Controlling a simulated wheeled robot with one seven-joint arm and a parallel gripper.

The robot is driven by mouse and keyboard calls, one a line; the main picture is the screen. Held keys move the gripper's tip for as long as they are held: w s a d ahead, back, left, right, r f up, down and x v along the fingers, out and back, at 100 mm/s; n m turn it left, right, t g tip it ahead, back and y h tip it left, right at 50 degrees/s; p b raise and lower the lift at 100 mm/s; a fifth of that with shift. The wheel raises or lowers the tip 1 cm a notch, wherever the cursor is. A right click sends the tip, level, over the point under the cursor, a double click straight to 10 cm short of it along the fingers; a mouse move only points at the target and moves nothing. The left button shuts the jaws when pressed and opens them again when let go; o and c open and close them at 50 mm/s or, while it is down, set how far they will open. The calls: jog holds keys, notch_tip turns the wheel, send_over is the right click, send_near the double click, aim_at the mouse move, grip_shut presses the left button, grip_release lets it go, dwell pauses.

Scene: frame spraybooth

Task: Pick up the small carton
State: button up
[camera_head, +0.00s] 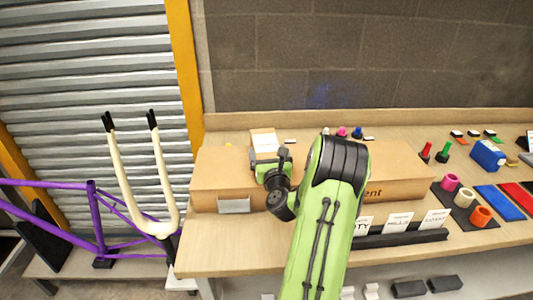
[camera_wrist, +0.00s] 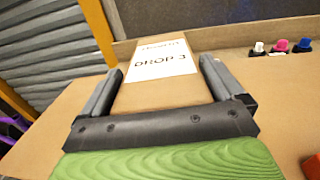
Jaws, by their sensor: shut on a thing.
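The small carton (camera_head: 263,136) is brown with a white label on top, seen over the left part of a long cardboard box. In the wrist view the carton (camera_wrist: 160,98) lies between my two fingers, and its label reads "DROP 3". My gripper (camera_wrist: 163,72) is shut on the carton, one finger along each side. In the head view my gripper (camera_head: 268,157) is at the carton's near side and hides its lower part. I cannot tell whether the carton rests on the box or hangs just above it.
The long cardboard box (camera_head: 405,180) lies on the wooden bench (camera_head: 225,260). Small coloured caps (camera_head: 342,131) stand behind it. White cards (camera_head: 398,222), colour rings (camera_head: 465,197) and a blue block (camera_head: 487,155) are to the right. A purple frame (camera_head: 95,215) and cream fork (camera_head: 158,190) stand at left.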

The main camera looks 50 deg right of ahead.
jog(key=shift+f, duration=0.15)
notch_tip(320, 180, up, 10)
jog(key=p, duration=0.8)
